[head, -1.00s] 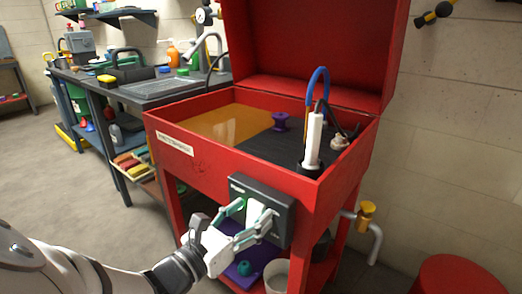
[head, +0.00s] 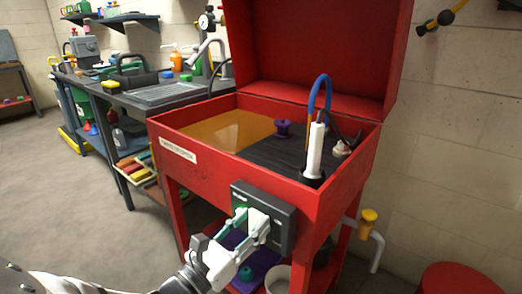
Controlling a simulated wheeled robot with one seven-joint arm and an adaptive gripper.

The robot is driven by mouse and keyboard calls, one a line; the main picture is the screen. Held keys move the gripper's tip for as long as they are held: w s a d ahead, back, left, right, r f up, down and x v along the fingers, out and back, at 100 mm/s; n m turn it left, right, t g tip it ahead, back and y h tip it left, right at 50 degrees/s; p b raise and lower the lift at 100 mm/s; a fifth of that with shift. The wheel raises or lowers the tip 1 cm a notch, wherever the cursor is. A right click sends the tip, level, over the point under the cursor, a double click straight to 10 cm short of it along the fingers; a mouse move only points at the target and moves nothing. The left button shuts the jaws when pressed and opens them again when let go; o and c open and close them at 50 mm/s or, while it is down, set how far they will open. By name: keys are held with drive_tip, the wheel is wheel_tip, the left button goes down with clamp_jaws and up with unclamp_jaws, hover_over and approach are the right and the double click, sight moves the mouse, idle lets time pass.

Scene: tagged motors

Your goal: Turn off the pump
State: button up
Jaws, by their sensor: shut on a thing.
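The dark grey control box (head: 279,220) is mounted on the front of the red parts-washer basin (head: 222,172). It has a pale switch handle (head: 258,220) on its face. My gripper (head: 254,222) is at the front of the box, with its teal-edged fingers closed on the handle. The fingers cover part of the box face and a green patch beside them, so the switch's position cannot be told. A white upright tube (head: 315,150) with a blue hose (head: 325,88) stands in the basin's right corner.
The red lid (head: 315,50) stands open. A yellow valve handle (head: 368,216) and pipe project at the right. A white bucket (head: 277,279) is below. A workbench (head: 165,95) stands at the left, beside open floor.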

drive_tip(key=shift+s+a+f+t+h+p, duration=0.15)
drive_tip(key=shift+f+t+h+p, duration=0.3)
drive_tip(key=shift+t+h, duration=0.35)
drive_tip(key=shift+r, duration=0.1)
drive_tip(key=o, duration=1.1)
drive_tip(key=shift+o, duration=0.2)
drive_tip(key=shift+s, duration=0.1)
drive_tip(key=v, duration=1.2)
